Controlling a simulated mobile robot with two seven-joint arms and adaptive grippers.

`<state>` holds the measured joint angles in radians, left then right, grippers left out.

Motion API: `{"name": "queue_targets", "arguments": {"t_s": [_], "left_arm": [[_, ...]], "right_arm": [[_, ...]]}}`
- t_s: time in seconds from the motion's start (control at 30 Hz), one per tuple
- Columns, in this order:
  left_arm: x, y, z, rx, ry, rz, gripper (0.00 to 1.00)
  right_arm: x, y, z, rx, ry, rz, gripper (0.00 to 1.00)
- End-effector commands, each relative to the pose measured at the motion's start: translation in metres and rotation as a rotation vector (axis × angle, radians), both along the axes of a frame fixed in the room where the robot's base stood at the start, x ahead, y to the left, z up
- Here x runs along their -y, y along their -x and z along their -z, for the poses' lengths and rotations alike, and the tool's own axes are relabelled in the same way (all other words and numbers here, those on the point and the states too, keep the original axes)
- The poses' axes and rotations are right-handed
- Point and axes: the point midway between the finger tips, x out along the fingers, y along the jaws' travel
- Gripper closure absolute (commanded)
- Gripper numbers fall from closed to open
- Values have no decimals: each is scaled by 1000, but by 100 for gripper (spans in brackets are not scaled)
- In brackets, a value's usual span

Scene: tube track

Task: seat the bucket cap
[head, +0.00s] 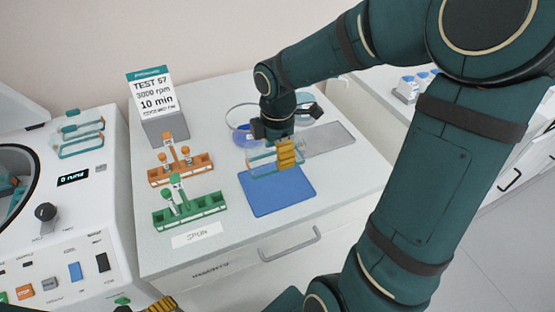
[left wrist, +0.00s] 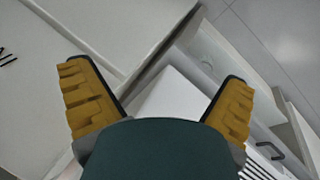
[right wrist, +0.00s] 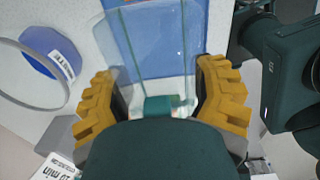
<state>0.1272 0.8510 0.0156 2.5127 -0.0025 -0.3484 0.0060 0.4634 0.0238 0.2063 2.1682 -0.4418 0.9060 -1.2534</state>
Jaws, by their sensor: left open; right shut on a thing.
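My right gripper (head: 285,152) is shut on a clear bucket cap (head: 262,159) with a teal grip. In the head view the cap is over the back part of the blue mat (head: 278,194). In the right wrist view the clear cap (right wrist: 155,45) extends forward from between the yellow fingers (right wrist: 162,85), with its teal grip near the palm. I cannot tell whether it touches the mat. Another clear, teal-edged piece (head: 82,140) sits on the centrifuge top. My left gripper (left wrist: 160,90) is open and empty, seen in the left wrist view. No open bucket is clearly visible.
An orange rack (head: 180,170) and a green rack (head: 190,211), both with tubes, stand left of the mat. A round clear dish with a blue piece (head: 243,135) and a grey mat (head: 330,140) lie behind. The centrifuge (head: 60,240) stands at left; a sign (head: 153,92) is at the back.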

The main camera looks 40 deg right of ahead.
Motion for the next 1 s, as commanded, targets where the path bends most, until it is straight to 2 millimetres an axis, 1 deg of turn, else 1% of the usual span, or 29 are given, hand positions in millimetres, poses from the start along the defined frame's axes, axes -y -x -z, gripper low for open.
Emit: {"name": "queue_targets", "arguments": {"t_s": [0.03,0.17,0.57,1.0], "left_arm": [[0,0,-3,1,0,0,0],[0,-1,-5,2,0,-2,0],[0,-1,-5,2,0,-2,0],[0,-1,-30,2,0,-2,0]], "right_arm": [[0,0,-8,2,1,0,71],[0,0,-16,0,-1,0,71],[0,0,-18,-1,0,0,71],[0,0,-44,0,0,-1,72]]}}
